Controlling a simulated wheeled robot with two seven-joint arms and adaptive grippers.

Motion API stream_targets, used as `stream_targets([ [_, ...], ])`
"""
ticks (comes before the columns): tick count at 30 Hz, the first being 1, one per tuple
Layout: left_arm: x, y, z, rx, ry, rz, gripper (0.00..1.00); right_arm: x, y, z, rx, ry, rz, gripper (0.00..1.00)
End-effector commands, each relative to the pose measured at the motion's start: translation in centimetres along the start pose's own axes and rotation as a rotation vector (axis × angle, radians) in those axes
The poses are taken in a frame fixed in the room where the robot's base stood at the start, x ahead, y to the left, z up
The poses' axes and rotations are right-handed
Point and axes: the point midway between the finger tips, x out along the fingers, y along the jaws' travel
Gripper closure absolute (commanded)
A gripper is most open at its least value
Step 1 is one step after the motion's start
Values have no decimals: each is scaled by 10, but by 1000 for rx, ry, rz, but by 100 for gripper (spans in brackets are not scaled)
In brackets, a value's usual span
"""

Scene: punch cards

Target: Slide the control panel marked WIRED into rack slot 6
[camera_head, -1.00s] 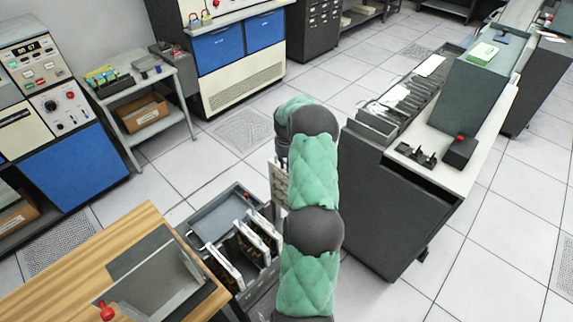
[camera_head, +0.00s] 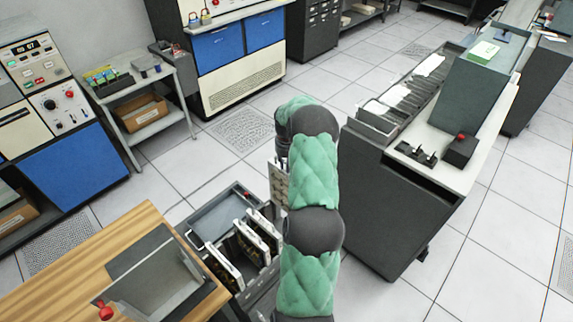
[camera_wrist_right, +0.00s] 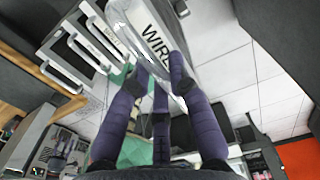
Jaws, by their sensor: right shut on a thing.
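The control panel marked WIRED (camera_wrist_right: 152,28) is a pale panel with dark letters. The right wrist view shows WIRE; the end of the word is covered by a finger. My right gripper (camera_wrist_right: 160,84), with purple fingers, is shut on this panel. In the head view part of a pale panel (camera_head: 278,180) shows beside my green-padded right arm, which hides the gripper. The rack (camera_head: 212,216) is a dark frame with several pale upright panels (camera_head: 222,268), lower left of the held panel. These rack panels also show in the wrist view (camera_wrist_right: 97,38). Slot numbers are unreadable. My left gripper is out of view.
A wooden table (camera_head: 60,268) with a dark tray-like recess (camera_head: 160,280) adjoins the rack on the left. A dark cabinet (camera_head: 395,215) with a white top stands to the right of my arm. Tiled floor is free behind the rack.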

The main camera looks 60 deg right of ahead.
Motion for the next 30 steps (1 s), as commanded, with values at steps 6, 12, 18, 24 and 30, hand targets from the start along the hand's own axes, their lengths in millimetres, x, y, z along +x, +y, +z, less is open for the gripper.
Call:
stream_targets([
  [6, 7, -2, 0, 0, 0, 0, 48, 7, -2, 1, 1, -5, -5, 100],
  [12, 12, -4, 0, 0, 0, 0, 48, 16, -2, 2, 1, -6, -6, 100],
  [18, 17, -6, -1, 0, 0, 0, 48, 24, -2, 2, 1, -6, -6, 100],
  [24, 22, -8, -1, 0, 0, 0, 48, 32, -2, 2, 1, -6, -6, 100],
  [30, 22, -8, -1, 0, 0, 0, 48, 33, -2, 2, 1, -6, -6, 100],
])
